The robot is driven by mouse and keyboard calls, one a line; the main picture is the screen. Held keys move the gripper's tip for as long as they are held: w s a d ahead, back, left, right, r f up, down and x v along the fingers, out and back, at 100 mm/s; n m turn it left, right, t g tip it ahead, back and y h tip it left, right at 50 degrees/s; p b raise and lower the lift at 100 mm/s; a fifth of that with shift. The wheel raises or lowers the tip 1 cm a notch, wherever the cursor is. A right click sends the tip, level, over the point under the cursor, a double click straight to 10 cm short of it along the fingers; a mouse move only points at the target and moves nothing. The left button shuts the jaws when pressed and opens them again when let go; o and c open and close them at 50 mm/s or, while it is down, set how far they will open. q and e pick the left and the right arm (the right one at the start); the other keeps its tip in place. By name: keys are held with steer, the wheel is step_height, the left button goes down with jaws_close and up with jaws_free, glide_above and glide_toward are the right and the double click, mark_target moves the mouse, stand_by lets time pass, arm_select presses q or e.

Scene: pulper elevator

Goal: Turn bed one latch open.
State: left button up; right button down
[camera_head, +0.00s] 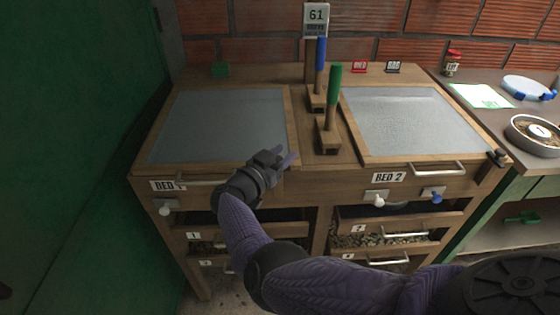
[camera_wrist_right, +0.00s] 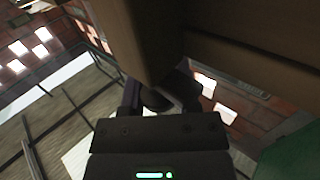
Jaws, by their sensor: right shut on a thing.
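Bed one is the left lid (camera_head: 220,122), a grey panel in a wooden frame, lying closed above the "BED 1" label (camera_head: 165,186). My right gripper (camera_head: 284,158) is at the front right corner of this lid and hides the bed one latch in the head view. In the right wrist view, my right gripper (camera_wrist_right: 160,96) is shut on a dark rounded piece, the bed one latch (camera_wrist_right: 155,101), close under a wooden edge. How far the latch is turned cannot be told. The matching black latch of bed two (camera_head: 497,158) shows at the right lid's corner. My left gripper is not in view.
Blue-handled (camera_head: 320,62) and green-handled (camera_head: 333,95) levers stand between the lids. The bed two lid (camera_head: 400,120) is closed. White knobs (camera_head: 165,209) and drawers (camera_head: 405,234) are below. A side counter (camera_head: 500,120) with a bowl (camera_head: 535,134) is at right.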

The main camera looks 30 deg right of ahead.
steer(key=shift+f+g, duration=0.1)
steer(key=shift+g, duration=0.2)
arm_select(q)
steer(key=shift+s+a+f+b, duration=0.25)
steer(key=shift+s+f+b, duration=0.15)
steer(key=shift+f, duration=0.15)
arm_select(e)
steer(key=shift+m+g, duration=0.3)
steer(key=shift+m, duration=0.1)
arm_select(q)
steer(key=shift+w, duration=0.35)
arm_select(e)
steer(key=shift+c, duration=1.6)
jaws_free()
steer(key=shift+d, duration=0.1)
arm_select(q)
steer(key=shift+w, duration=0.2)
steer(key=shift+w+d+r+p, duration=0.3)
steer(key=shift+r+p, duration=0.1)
steer(key=shift+p, duration=0.1)
arm_select(e)
steer(key=v, duration=1)
